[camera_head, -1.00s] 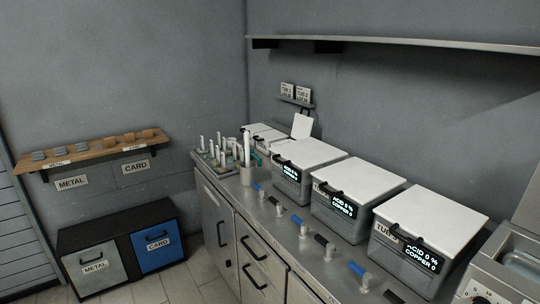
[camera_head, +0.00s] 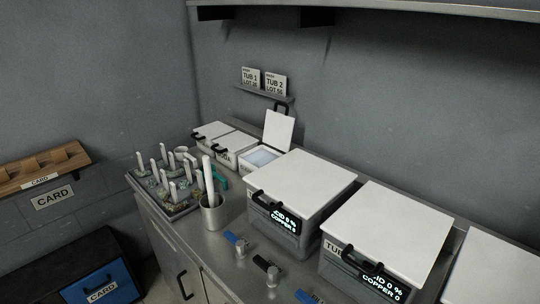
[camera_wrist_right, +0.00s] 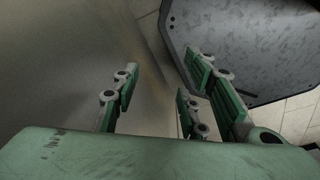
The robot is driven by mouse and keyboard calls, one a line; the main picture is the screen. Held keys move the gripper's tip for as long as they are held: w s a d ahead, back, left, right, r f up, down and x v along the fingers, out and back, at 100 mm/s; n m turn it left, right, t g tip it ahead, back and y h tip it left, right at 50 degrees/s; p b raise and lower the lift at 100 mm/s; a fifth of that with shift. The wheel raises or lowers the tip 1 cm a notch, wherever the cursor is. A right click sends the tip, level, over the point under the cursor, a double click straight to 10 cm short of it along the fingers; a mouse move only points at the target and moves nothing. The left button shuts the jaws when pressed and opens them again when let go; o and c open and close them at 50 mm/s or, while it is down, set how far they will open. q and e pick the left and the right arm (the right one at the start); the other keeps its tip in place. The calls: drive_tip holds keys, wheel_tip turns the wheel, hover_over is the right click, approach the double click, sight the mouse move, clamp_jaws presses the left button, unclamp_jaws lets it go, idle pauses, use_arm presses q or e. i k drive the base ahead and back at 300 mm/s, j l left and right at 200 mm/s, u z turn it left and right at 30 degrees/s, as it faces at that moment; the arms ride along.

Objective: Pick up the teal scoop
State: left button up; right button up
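A small teal object (camera_head: 221,181), which looks like the teal scoop, lies on the steel counter (camera_head: 188,240) in the head view. It is partly hidden behind a metal cup (camera_head: 213,214) holding white sticks, so its full shape does not show. My right gripper (camera_wrist_right: 163,90) shows only in the right wrist view; its green fingers are spread apart with nothing between them. The scoop is not seen in that view. My left gripper is in no view.
A tray (camera_head: 172,214) of upright white sticks stands left of the cup. Small lidded boxes (camera_head: 211,131) and an open-lidded one (camera_head: 262,158) stand behind. Large lidded tubs (camera_head: 300,180) line the right, with taps (camera_head: 238,246) in front. A shelf (camera_head: 380,12) hangs above.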

sight(225, 184)
drive_tip(key=i+j, duration=0.1)
drive_tip(key=k+z, duration=0.4)
drive_tip(key=z, duration=0.25)
drive_tip(key=i+j+z, duration=0.1)
drive_tip(key=j+z, duration=0.7)
drive_tip(key=j, duration=0.15)
drive_tip(key=j+z, duration=0.4)
drive_tip(key=j, duration=0.15)
